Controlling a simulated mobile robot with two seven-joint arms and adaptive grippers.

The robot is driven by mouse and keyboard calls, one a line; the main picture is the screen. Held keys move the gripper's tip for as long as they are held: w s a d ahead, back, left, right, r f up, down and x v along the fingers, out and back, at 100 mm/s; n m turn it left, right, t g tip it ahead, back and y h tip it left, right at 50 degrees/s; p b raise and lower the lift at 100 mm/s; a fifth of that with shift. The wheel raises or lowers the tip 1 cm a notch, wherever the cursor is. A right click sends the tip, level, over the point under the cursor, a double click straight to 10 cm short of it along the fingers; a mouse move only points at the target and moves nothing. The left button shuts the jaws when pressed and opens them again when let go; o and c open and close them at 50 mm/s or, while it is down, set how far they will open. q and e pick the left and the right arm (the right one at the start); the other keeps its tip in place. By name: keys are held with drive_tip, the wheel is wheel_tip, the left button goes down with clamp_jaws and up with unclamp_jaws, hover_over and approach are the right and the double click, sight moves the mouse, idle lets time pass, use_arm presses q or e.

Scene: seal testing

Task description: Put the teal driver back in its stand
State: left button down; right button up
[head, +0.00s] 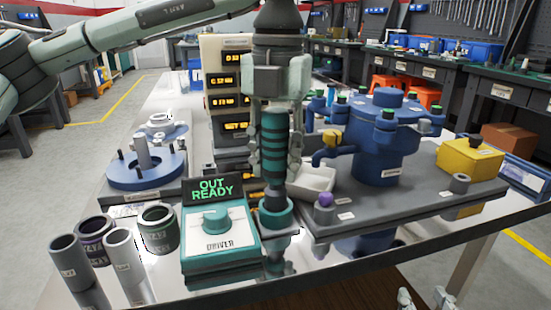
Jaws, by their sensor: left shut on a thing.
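The teal driver (274,140) has a black-banded grip and stands upright. My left gripper (276,150) is shut on it, with fingers on both sides of the grip. The stand (222,240) is a teal box with a knob, a label reading DRIVER and a display reading OUT READY. A teal ring holder (275,221) is at its right side. The driver's narrow lower end is at the ring's top; how deep it sits inside cannot be told. My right gripper (424,299) shows only two separated fingertips at the bottom edge, apparently empty.
A blue flanged vessel (382,140) stands on a grey plate to the right, with a yellow box (469,160). A white tray (316,182) is close behind the driver. Several grey cups (158,228) stand left of the stand. A display tower (222,90) is behind.

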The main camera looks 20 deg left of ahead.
sight(276, 110)
use_arm(q)
drive_tip(key=shift+f, duration=0.1)
drive_tip(key=shift+f+b, duration=0.45)
drive_tip(key=shift+f, duration=0.05)
drive_tip(key=shift+f+b, duration=0.65)
drive_tip(key=shift+f, duration=0.1)
idle(1.1)
drive_tip(key=c, duration=1)
unclamp_jaws()
drive_tip(key=shift+f, duration=0.1)
wheel_tip(276, 110, up, 9)
drive_tip(key=p, duration=0.6)
